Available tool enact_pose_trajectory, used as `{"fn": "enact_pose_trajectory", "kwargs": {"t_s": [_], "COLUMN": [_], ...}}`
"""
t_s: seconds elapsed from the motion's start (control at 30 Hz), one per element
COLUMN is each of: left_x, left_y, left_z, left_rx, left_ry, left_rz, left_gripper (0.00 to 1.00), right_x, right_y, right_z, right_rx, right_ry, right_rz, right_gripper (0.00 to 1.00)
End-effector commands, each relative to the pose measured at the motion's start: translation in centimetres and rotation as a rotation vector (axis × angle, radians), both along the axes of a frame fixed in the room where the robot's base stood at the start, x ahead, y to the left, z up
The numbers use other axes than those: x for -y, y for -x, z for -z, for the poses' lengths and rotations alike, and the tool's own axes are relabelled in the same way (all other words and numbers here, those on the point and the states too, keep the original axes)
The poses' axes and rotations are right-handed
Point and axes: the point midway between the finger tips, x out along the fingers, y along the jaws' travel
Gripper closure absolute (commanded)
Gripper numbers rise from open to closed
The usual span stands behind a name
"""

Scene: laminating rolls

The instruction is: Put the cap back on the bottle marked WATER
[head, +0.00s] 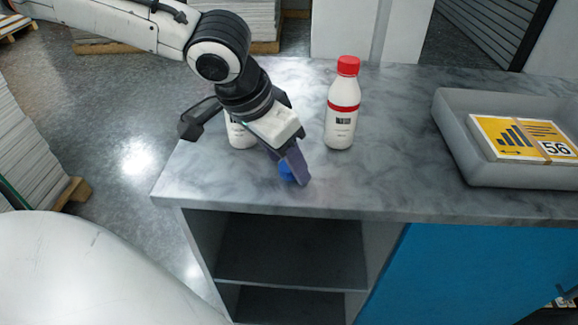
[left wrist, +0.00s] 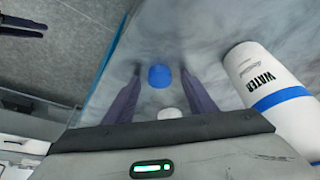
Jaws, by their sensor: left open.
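A blue cap (head: 286,171) lies on the counter near its front edge; it also shows in the left wrist view (left wrist: 159,76). My left gripper (head: 297,172) points down over it, open, with one finger on each side of the cap and visible gaps in the wrist view (left wrist: 161,72). The white bottle marked WATER (left wrist: 268,84), with a blue band, stands beside the gripper. In the head view the bottle (head: 240,134) is mostly hidden behind my left arm, and its top cannot be seen. My right gripper is not in view.
A white bottle with a red cap and band (head: 342,112) stands upright to the right of the gripper. A grey tray (head: 459,140) holding a yellow sign (head: 522,137) is farther right. The counter (head: 395,180) is clear between them. A small white round thing (left wrist: 170,113) shows between the finger bases.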

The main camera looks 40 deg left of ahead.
Motion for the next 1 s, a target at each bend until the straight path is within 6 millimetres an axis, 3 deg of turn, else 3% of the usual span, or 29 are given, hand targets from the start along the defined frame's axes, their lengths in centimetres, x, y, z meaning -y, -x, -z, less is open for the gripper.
{"fn": "enact_pose_trajectory", "kwargs": {"t_s": [0.03, 0.3, 0.73, 0.87, 1.0], "left_x": [0.0, 0.0, 0.0, 0.0, 0.0], "left_y": [0.0, 0.0, 0.0, -0.1, -0.1], "left_z": [0.0, 0.0, -0.6, -1.9, -4.7], "left_rx": [0.000, 0.000, 0.001, 0.003, 0.005], "left_ry": [0.000, 0.000, -0.001, -0.001, -0.001], "left_rz": [0.000, 0.000, 0.000, -0.001, -0.001], "left_gripper": [0.51, 0.92, 0.92, 0.92, 0.92], "right_x": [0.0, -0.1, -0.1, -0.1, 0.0], "right_y": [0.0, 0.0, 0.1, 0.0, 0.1], "right_z": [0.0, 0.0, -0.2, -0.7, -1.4], "right_rx": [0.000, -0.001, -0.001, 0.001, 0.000], "right_ry": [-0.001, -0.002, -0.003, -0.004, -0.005], "right_rz": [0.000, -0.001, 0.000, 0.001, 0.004], "right_gripper": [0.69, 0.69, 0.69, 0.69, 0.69]}}
